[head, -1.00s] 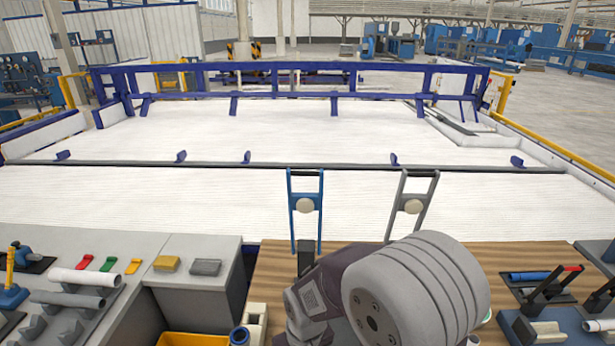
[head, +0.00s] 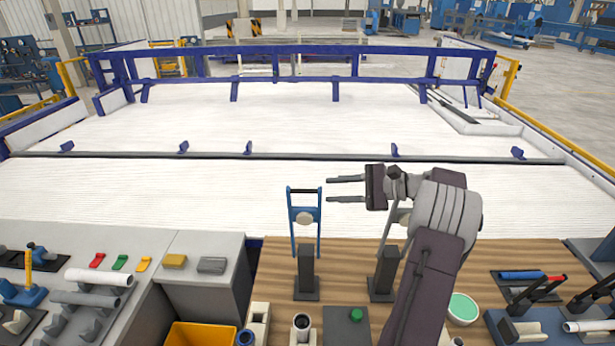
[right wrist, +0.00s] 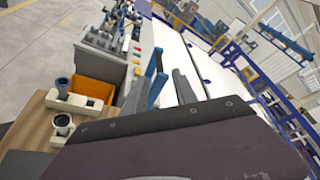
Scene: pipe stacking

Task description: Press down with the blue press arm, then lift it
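The blue press arm (head: 293,218) stands upright on a dark post at the back of the wooden bench. It is a blue frame with a dark crossbar handle (head: 304,190) on top and a pale round disc (head: 305,219) inside. My right gripper (head: 329,189) is open and empty, its two fingers pointing left. Its tips are close to the right end of the handle; I cannot tell whether they touch. The blue press arm also shows in the right wrist view (right wrist: 152,76), between the fingers. My left gripper is not in view.
A grey press stands on a second dark post (head: 383,273), partly hidden behind my right arm. A yellow bin (head: 203,335), a green button box (head: 345,327) and a green-topped round dish (head: 462,308) are near the bench front. Pipes and tools lie at both sides.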

